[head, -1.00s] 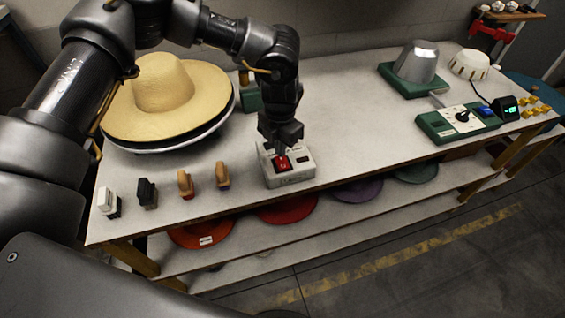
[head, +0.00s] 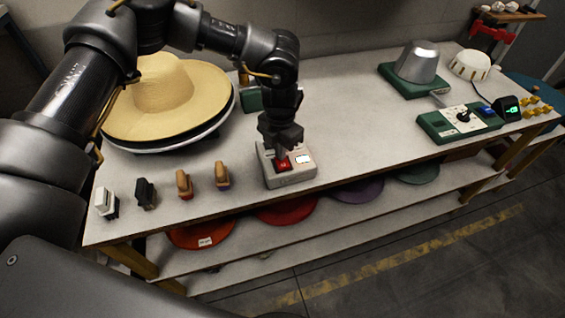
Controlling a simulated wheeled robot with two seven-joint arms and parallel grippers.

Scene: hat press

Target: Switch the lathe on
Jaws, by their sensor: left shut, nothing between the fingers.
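A small light-grey switch box (head: 289,180) stands near the table's front edge in the head view. My left gripper (head: 281,151) points down at the red rocker, shut and empty. Its fingertips are at the rocker's back edge and hide part of it; I cannot tell whether they touch. I cannot tell for sure which thing is the lathe. My right gripper is not in view.
Straw hats (head: 163,85) are stacked at the back left. Several brushes and small blocks (head: 184,184) stand along the front left edge. A green control panel (head: 440,127) and a metal hat block (head: 417,62) are at the right. The middle of the table is clear.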

